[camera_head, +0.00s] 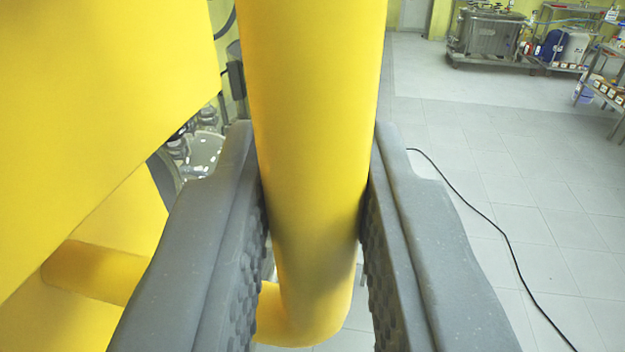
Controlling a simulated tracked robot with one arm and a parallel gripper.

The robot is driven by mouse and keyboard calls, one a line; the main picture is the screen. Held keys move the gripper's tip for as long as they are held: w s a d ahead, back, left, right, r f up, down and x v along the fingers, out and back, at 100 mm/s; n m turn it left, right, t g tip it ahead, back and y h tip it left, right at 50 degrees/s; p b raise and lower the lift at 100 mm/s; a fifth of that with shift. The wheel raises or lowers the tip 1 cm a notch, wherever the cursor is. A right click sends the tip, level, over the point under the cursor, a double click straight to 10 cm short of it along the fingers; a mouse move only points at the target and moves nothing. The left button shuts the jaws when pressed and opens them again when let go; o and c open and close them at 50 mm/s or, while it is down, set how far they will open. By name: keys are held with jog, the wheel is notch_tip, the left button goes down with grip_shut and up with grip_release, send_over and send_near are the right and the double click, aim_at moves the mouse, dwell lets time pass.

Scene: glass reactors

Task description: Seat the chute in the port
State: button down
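The yellow chute (95,110) fills the left of the view, a large flat-sided body cut off by the frame edges. A thick round yellow handle (315,90) runs down the middle, bends at the bottom, and appears to join the body on the left through a short yellow tube (95,272). My gripper (314,165) has its two dark grey ridged fingers against both sides of the handle, with no clear gap at the upper part of the fingers. I cannot make out the port; the chute hides much of the left side.
Clear glass parts (205,150) show partly behind the chute at left. A black cable (500,235) lies across the tiled floor at right. A metal vat (490,32) and a shelf rack (605,85) stand far back right.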

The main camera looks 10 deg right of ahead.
jog(key=shift+w+a+f, duration=0.15)
jog(key=shift+a+f, duration=0.15)
jog(key=shift+a, duration=0.05)
dwell(0.4)
jog(key=c, duration=1.4)
grip_release()
jog(key=shift+c, duration=0.2)
jog(key=shift+s+a+f+b, duration=0.15)
jog(key=shift+s+b, duration=0.2)
jog(key=shift+s, duration=0.15)
jog(key=shift+s+a+f+b, duration=0.15)
jog(key=shift+s+b, duration=0.15)
jog(key=shift+s, duration=0.15)
jog(key=shift+s+a+f+b, duration=0.1)
jog(key=shift+s+a+b, duration=0.05)
jog(key=shift+s+b, duration=0.3)
jog(key=shift+s, duration=0.15)
